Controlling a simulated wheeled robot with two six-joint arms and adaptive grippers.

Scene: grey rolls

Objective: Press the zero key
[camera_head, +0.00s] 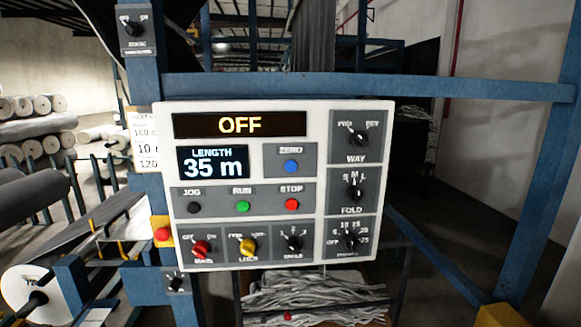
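The zero key (291,167) is a round blue button under the label ZERO, in the upper middle of a white control panel (318,220). Nothing covers it. The panel's top display (240,125) reads OFF. The smaller length display (212,162) to the left of the zero key reads 35 m. Neither of my grippers shows in the head view.
Below the zero key are a black jog button (194,208), a green run button (243,207) and a red stop button (292,205). Several rotary knobs line the right side and bottom. A blue frame (400,88) surrounds the panel. Grey rolls (40,130) lie at left.

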